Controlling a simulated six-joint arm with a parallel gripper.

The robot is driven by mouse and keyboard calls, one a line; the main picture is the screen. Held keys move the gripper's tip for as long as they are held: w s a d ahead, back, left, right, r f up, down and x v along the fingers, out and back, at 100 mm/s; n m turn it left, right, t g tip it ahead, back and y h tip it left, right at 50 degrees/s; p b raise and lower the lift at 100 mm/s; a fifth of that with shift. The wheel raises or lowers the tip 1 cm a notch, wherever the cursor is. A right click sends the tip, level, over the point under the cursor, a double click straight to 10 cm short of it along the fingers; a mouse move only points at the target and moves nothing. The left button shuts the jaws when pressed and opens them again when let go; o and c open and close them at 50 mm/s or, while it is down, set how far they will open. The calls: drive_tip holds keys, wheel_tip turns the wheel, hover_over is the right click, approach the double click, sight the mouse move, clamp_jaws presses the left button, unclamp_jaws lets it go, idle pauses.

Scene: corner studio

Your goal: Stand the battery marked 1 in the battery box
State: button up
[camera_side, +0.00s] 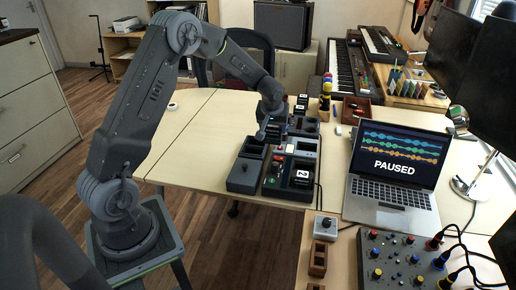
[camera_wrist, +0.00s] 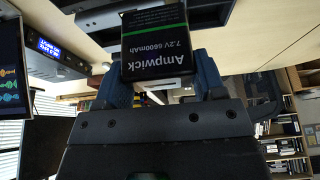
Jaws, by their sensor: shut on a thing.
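My gripper (camera_side: 268,134) is above the table, over the far end of the dark boxes. In the wrist view it is shut on a black battery (camera_wrist: 155,45) with a green stripe, marked Ampwick 7.2V 680mAh; no number shows on that face. The blue fingers (camera_wrist: 160,85) are at its two sides. In the side view the arm mostly hides this battery. I cannot tell which is the battery box.
More dark holders with a white-labelled battery (camera_side: 301,105) stand behind the gripper. An open laptop (camera_side: 392,190) is to the right, with a control box (camera_side: 400,262) in front of it. A keyboard (camera_side: 345,72) is at the back.

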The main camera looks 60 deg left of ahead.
idle(0.4)
hover_over(258, 142)
drive_tip(key=s+d, duration=0.2)
wheel_tip(258, 142, down, 5)
drive_tip(key=shift+w+a+f, duration=0.1)
drive_tip(key=shift+a+f, duration=0.05)
drive_tip(key=shift+f, duration=1.3)
drive_tip(key=shift+w+a+f, duration=0.1)
drive_tip(key=shift+a+f, duration=0.05)
drive_tip(key=shift+f, duration=1.25)
drive_tip(key=shift+f, duration=0.7)
drive_tip(key=o, duration=1.2)
drive_tip(key=shift+c, duration=0.2)
drive_tip(key=shift+f, duration=0.1)
wheel_tip(258, 142, up, 6)
